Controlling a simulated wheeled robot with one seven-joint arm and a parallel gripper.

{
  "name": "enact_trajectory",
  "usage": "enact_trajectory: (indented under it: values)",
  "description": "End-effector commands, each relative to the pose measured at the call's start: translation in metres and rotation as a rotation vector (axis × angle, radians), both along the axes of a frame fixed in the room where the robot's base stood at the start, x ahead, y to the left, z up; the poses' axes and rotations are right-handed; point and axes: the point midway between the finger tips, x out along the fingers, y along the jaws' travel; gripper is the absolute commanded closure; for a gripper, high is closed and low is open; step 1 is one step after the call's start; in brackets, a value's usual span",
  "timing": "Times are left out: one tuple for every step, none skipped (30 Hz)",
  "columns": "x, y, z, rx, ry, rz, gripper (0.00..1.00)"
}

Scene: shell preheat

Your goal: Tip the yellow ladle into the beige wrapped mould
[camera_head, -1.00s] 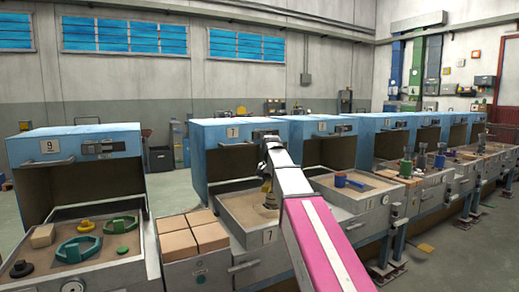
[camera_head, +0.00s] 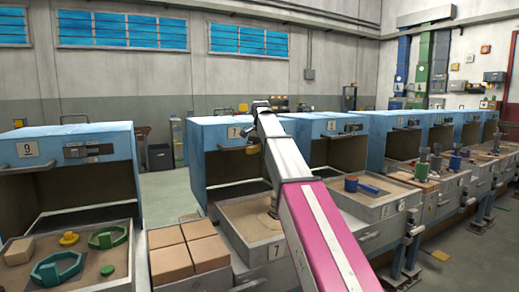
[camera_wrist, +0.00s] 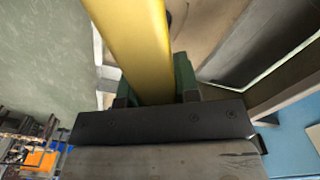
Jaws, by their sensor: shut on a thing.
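A thick yellow bar, which I take to be the yellow ladle's handle (camera_wrist: 140,45), runs up through the wrist view. My gripper (camera_wrist: 152,88) is shut on it, with a green finger at each side. The ladle's bowl is out of the wrist view. In the head view my arm reaches over the tray of station 7, and a small yellow patch shows near its end, too small to make out. A beige shape (camera_head: 270,216) stands in that tray, partly hidden by my arm. I cannot tell for sure that it is the wrapped mould.
Station 7's blue hood (camera_head: 222,135) stands behind the tray. Beige blocks (camera_head: 190,250) lie just left. Station 9's tray holds green clamp-like rings (camera_head: 57,268) and a yellow knob (camera_head: 69,239). A blue object (camera_head: 372,188) lies in the tray to the right.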

Motion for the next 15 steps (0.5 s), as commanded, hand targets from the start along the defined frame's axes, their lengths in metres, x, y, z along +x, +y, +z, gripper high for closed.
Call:
enact_trajectory:
  values:
    - [0.000,0.000,0.000,-0.001,-0.001,0.000,0.99]
    - [0.000,0.000,0.000,-0.001,-0.001,0.000,0.99]
    - [0.000,0.000,0.000,-0.001,-0.001,0.000,0.99]
    - [0.000,0.000,-0.001,-0.001,-0.001,0.000,0.99]
    - [0.000,0.000,-0.001,-0.001,-0.001,0.000,0.99]
    - [0.000,0.000,-0.002,-0.001,-0.001,0.001,0.99]
    - [0.000,0.000,-0.003,-0.001,-0.001,0.001,0.99]
    - [0.000,0.000,-0.004,-0.001,-0.001,0.001,0.99]
    - [0.000,0.000,-0.005,-0.001,-0.001,0.001,0.99]
    - [0.000,0.000,-0.006,-0.001,-0.001,0.001,0.99]
    - [0.000,0.000,-0.008,-0.001,-0.001,0.001,0.99]
    - [0.000,0.000,-0.009,-0.001,-0.001,0.001,0.99]
    - [0.000,0.000,-0.011,-0.001,-0.001,0.001,0.99]
    - [0.000,0.000,-0.012,-0.001,-0.001,0.001,0.99]
    - [0.000,0.000,-0.014,-0.001,-0.001,0.001,0.99]
